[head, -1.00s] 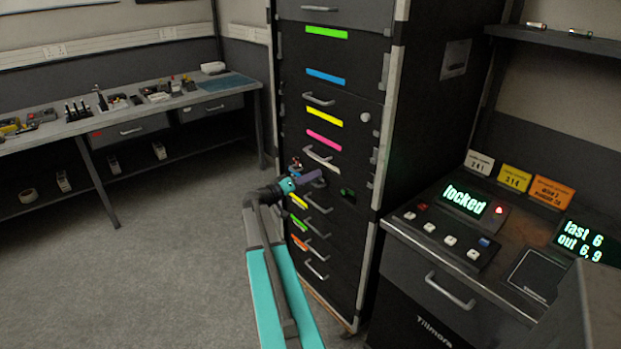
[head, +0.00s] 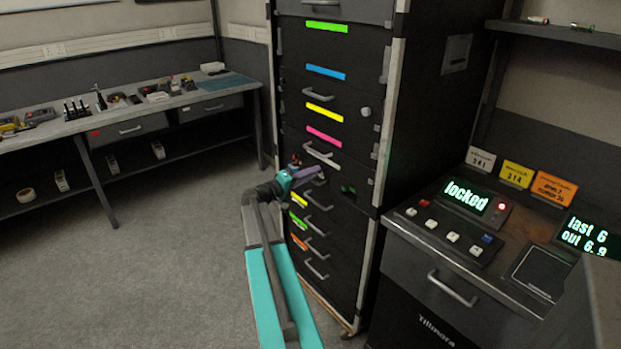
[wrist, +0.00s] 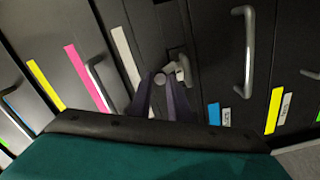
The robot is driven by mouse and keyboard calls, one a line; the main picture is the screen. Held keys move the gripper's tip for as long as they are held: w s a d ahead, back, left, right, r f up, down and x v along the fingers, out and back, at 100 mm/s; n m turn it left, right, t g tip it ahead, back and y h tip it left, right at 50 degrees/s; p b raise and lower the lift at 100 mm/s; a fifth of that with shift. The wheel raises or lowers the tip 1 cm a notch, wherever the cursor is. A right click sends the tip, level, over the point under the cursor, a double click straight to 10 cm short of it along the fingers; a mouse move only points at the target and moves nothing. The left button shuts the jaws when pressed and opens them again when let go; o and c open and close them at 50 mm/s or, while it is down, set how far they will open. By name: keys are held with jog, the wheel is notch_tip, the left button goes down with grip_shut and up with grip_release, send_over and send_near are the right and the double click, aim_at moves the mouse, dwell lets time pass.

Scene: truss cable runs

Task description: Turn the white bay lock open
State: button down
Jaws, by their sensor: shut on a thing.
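The white bay is a dark drawer front on the tall rack, marked by a white strip (wrist: 126,57) in the wrist view. Its lock (wrist: 179,62), a small grey metal piece, sits just right of the strip. My gripper (wrist: 165,80) has its purple fingers close together at the lock, shut on it; the fingertips partly hide its lower part. In the head view my gripper (head: 319,170) reaches the rack front below the pink strip, and the lock is hidden there. The lit display (head: 467,196) reads "locked".
Drawer handles jut out around my gripper, one (wrist: 247,50) to the right of the lock in the wrist view. A small dark green fitting (head: 348,189) sits right of the gripper. The console (head: 420,250) with buttons stands at the right. The carpet at left is clear.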

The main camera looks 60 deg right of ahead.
jog(key=shift+w+d+r+n+p, duration=0.1)
jog(key=shift+n+p, duration=0.5)
jog(key=shift+n, duration=2.85)
jog(key=shift+d+n+p, duration=0.1)
jog(key=shift+n+p, duration=0.45)
jog(key=shift+n, duration=2.9)
jog(key=c, duration=1.7)
grip_release()
jog(key=shift+o, duration=0.2)
jog(key=shift+a, duration=0.1)
jog(key=shift+a+f, duration=0.15)
jog(key=shift+f, duration=0.05)
